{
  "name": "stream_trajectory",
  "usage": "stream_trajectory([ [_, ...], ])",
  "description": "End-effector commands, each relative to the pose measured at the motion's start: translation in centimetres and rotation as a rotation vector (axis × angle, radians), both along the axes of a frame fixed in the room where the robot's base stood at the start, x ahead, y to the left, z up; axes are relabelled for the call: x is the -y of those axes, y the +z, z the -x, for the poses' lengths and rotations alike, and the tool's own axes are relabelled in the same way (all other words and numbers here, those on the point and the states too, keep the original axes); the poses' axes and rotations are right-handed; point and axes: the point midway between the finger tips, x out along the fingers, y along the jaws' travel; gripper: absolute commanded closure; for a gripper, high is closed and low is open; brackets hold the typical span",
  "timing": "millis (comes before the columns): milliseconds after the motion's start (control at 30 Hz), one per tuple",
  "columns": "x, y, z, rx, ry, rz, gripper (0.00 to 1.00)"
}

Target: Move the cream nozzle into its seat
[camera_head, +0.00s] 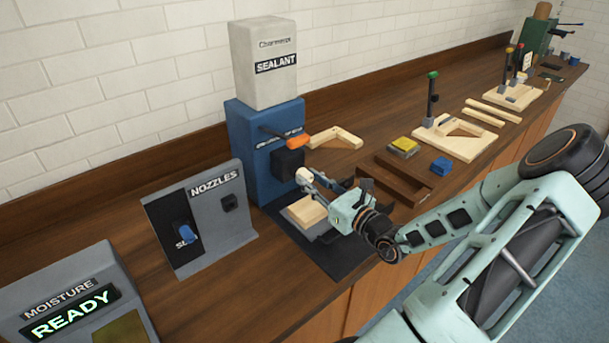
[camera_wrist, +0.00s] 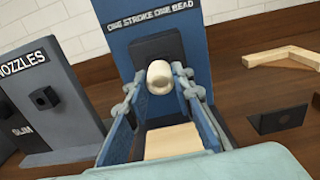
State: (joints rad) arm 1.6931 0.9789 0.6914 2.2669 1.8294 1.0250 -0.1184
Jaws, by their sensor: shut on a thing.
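The cream nozzle (camera_head: 304,175) is at the tips of my gripper (camera_head: 311,179), in front of the black block (camera_head: 287,163) on the blue SEALANT dispenser (camera_head: 256,150). In the wrist view the nozzle (camera_wrist: 160,77) sits between the two fingertips (camera_wrist: 161,86), its round end against the black block (camera_wrist: 158,55). I cannot tell whether the nozzle touches the block. The NOZZLES stand (camera_head: 208,222) has a bare black socket (camera_head: 229,203) and a blue nozzle (camera_head: 189,234) at its lower slot.
A pale wooden piece (camera_head: 307,211) lies below my gripper on the dispenser's dark base. The MOISTURE box (camera_head: 75,300) stands at the front left.

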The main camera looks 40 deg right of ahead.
Motion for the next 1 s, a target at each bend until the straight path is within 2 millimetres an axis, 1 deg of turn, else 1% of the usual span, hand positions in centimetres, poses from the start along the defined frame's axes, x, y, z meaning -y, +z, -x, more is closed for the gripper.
stream_trajectory([
  [567,0.1,0.0,0.8,0.0,-0.001,0.0,1.0],
  [1000,0.2,0.1,2.7,0.0,0.0,0.0,1.0],
])
